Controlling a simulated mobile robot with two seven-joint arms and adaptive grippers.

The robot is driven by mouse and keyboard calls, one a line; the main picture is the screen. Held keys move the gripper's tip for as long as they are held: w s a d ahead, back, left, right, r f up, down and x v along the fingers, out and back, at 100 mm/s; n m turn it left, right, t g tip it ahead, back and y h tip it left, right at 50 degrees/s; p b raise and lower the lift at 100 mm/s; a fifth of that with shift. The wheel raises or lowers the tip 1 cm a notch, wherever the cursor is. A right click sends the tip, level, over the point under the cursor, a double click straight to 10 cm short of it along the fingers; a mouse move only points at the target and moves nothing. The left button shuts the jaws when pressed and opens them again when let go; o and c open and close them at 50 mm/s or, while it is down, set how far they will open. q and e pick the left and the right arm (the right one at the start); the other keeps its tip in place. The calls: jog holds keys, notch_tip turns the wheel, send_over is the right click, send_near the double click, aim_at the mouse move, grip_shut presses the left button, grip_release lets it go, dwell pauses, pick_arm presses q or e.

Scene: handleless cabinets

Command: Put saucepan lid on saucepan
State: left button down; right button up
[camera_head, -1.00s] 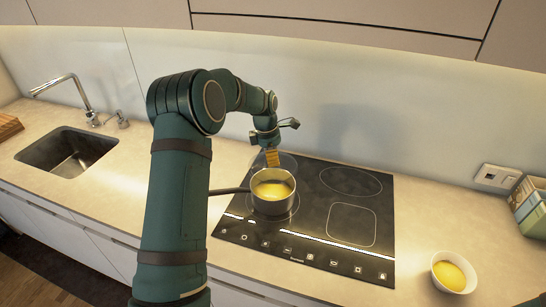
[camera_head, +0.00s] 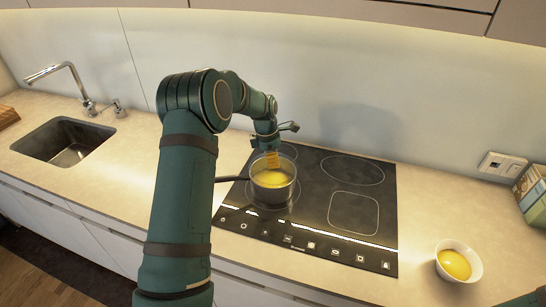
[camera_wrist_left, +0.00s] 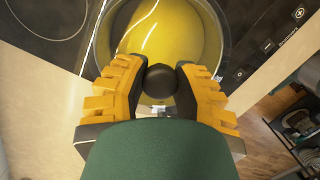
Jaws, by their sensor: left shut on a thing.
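The saucepan (camera_head: 272,194) stands on the left front part of the hob, its dark handle pointing left. It holds something yellow, which also shows in the left wrist view. My left gripper (camera_head: 272,162) is above the back part of the saucepan. In the left wrist view its yellow fingers (camera_wrist_left: 161,88) are shut on the round black knob of the saucepan lid (camera_wrist_left: 160,80). The lid's glass is clear and hard to make out in the head view. I cannot tell whether its rim touches the saucepan. My right gripper is not in view.
The black hob (camera_head: 340,240) has free zones right of the saucepan. A white bowl (camera_head: 458,262) with yellow contents stands on the counter at the right. Boxes (camera_head: 532,187) stand at the far right. A sink (camera_head: 65,142) is at the left.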

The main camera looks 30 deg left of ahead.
pick_arm(q)
jog(key=shift+f, duration=0.5)
dwell(0.6)
jog(key=c, duration=0.7)
grip_release()
notch_tip(320, 180, up, 12)
jog(key=s+a, duration=0.1)
jog(key=shift+a, duration=0.2)
jog(key=shift+f, duration=0.1)
